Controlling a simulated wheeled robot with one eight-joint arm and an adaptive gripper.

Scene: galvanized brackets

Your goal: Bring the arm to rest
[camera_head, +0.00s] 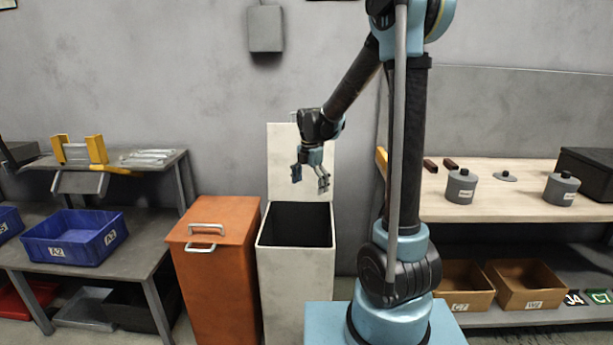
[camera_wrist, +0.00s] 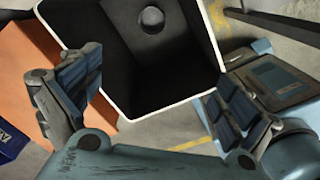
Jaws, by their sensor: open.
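My gripper (camera_head: 310,181) is open and empty, pointing down above the open white bin (camera_head: 296,290) in the head view. Its lid (camera_head: 300,165) stands raised behind it. In the wrist view my gripper (camera_wrist: 158,108) shows its two padded fingers spread wide apart, with nothing between them. The white bin (camera_wrist: 214,40) lies below, and a small round light thing (camera_wrist: 151,19) shows inside it; I cannot tell what it is. My arm is bent out to the left from its upright column.
A closed orange bin (camera_head: 215,275) stands left of the white one. A grey table with a blue crate (camera_head: 75,250) is at the left. A wooden-topped bench (camera_head: 500,205) with grey lidded pots (camera_head: 461,187) is at the right. The wall is close behind.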

